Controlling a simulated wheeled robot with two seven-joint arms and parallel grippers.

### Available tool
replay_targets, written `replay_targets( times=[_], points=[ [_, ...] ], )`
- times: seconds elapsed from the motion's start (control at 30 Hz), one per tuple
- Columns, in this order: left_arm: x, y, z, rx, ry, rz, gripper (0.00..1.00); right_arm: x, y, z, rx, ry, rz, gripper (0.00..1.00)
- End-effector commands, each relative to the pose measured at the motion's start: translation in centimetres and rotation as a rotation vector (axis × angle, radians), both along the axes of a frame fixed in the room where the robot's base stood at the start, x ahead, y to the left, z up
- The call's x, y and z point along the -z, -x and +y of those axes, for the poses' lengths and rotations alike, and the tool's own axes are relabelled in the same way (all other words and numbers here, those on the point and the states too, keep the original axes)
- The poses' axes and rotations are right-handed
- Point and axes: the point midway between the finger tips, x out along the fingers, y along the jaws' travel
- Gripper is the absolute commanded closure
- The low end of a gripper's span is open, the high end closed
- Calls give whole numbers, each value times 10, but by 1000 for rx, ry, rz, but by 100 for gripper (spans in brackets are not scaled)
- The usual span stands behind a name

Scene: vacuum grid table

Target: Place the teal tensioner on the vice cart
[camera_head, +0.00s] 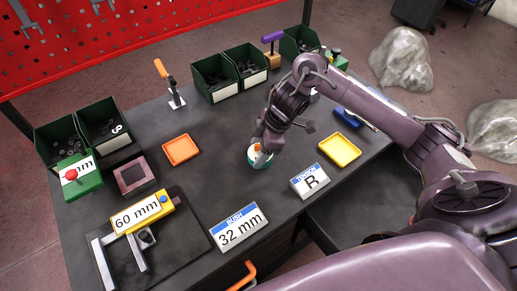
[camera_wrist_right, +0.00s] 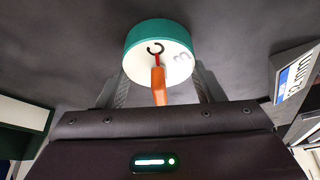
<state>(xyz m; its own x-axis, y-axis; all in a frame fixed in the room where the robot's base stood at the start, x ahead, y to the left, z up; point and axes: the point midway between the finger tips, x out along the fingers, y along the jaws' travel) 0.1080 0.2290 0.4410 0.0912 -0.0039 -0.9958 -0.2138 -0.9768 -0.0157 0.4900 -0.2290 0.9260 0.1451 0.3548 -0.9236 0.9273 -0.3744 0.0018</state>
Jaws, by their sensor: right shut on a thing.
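The teal tensioner (camera_head: 258,161) is a short round piece with a teal side, a white face and an orange part on top. It is near the middle of the dark table. In the right wrist view the tensioner (camera_wrist_right: 135,38) shows its white face with a dark hook mark, and the orange part lies between the fingers. My right gripper (camera_head: 262,150) is shut on it from above; its fingers also show in the right wrist view (camera_wrist_right: 160,88). I cannot tell whether the tensioner touches the table. No vice cart can be made out. My left gripper is not in view.
An orange tray (camera_head: 181,150) and a yellow tray (camera_head: 340,150) flank the tensioner. A yellow 60 mm piece (camera_head: 142,214) is at left. Green bins (camera_head: 215,78) line the back.

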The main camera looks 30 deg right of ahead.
Motion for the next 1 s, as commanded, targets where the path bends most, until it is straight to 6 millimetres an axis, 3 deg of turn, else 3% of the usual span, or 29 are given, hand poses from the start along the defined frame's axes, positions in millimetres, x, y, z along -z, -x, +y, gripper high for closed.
replay_targets(
  times=[0.2,0.23,0.4,0.73,1.0],
  points=[
    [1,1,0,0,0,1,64,2,0,0,0,-1,-1,71],
    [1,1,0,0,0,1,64,3,0,0,0,0,0,37],
    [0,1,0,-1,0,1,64,2,0,0,0,0,0,17],
    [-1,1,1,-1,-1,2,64,-3,0,0,0,1,-2,17],
    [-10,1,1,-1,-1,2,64,-49,6,-19,0,6,-7,17]
  ],
)
